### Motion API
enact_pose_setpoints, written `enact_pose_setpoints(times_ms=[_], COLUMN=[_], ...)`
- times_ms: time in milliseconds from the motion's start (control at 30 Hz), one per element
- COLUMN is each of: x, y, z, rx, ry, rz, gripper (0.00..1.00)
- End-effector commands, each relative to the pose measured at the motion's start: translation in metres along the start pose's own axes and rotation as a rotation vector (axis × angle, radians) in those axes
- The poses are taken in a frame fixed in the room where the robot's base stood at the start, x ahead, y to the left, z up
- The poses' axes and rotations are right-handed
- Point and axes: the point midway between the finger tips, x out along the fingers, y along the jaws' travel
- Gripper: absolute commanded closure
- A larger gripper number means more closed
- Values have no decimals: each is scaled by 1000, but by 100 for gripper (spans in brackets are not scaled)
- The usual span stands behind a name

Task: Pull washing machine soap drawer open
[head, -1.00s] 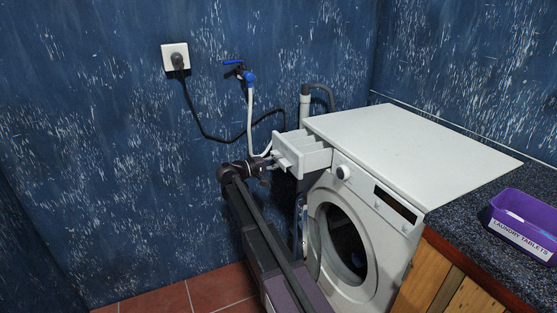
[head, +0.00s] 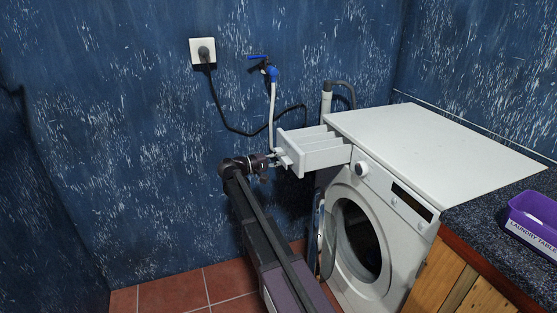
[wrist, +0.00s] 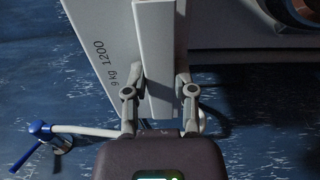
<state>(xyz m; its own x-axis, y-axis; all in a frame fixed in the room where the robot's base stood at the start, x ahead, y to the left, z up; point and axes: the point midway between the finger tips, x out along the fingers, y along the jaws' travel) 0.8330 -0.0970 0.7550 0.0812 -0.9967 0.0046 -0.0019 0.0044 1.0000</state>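The white washing machine (head: 372,200) stands against the blue wall with its round door on the front. Its soap drawer (head: 318,153) sticks far out of the upper left of the front, and its compartments show from above. My gripper (head: 277,158) is at the drawer's front end. In the wrist view, the two fingers of my gripper (wrist: 159,92) are on either side of the drawer's pale handle edge (wrist: 160,60) and appear to grip it. The dark gripper body hides the lower part of that view.
A blue tap (head: 270,72) with a white hose and a wall socket (head: 203,50) with a black cable are on the wall behind. A dark counter (head: 480,230) with a purple laundry tablets box (head: 535,215) stands at the right. Tiled floor (head: 170,295) is clear at the lower left.

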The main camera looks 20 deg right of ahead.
Motion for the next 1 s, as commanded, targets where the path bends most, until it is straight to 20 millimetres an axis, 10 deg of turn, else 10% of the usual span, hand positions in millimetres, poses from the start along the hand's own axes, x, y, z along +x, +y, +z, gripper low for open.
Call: enact_pose_setpoints(times_ms=[100, 567, 1000], x=[2, 1, -46], y=[-2, -1, -1], z=[4, 2, 1], rx=[0, 0, 0], ry=[-9, -5, -2], rz=[-9, -5, -5], gripper=[37, 37, 37])
